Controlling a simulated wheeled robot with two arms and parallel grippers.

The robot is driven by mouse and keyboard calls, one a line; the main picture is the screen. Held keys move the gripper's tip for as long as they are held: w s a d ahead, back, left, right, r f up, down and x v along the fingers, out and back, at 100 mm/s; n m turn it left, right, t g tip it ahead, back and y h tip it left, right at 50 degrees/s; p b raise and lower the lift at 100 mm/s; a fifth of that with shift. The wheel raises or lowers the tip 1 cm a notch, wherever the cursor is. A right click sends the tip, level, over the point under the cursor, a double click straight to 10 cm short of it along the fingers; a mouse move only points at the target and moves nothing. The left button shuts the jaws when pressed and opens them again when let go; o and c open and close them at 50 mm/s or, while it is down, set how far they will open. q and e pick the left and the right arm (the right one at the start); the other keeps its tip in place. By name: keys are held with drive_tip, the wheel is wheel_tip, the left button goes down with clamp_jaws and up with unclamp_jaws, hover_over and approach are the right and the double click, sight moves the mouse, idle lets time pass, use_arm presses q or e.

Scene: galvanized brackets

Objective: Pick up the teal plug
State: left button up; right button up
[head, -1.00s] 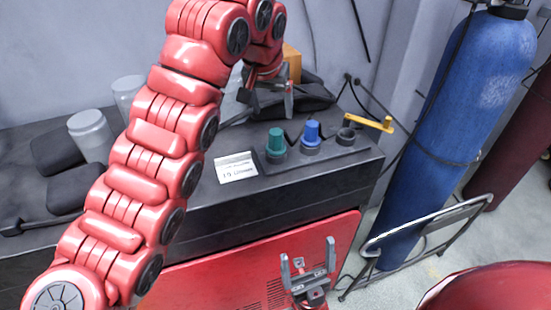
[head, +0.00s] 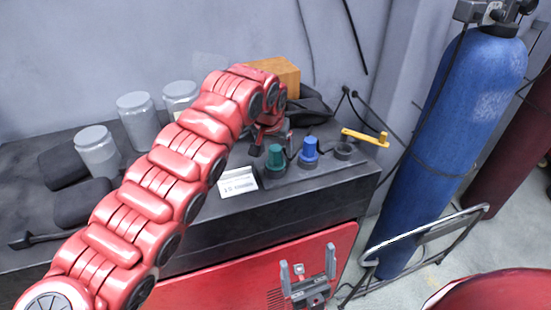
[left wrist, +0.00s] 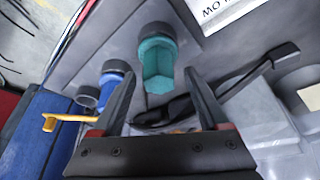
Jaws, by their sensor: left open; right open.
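The teal plug (head: 275,157) stands upright in a dark holder (head: 275,183) on the bench top, left of a blue plug (head: 309,148). My left gripper (head: 271,138) is close behind and above the teal plug in the head view, its fingers partly hidden by my arm. In the left wrist view the teal plug (left wrist: 158,66) shows between and just beyond the open fingertips, with no contact visible. The blue plug (left wrist: 112,88) is outside the left finger there. My right gripper (head: 308,258) is open and empty, low in front of the red cabinet.
A dark ring (head: 344,151) and a yellow-handled piece (head: 366,137) are right of the blue plug. A blue cylinder (head: 450,130) stands right.

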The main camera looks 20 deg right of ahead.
use_arm(q)
clamp_jaws()
idle(0.3)
idle(1.1)
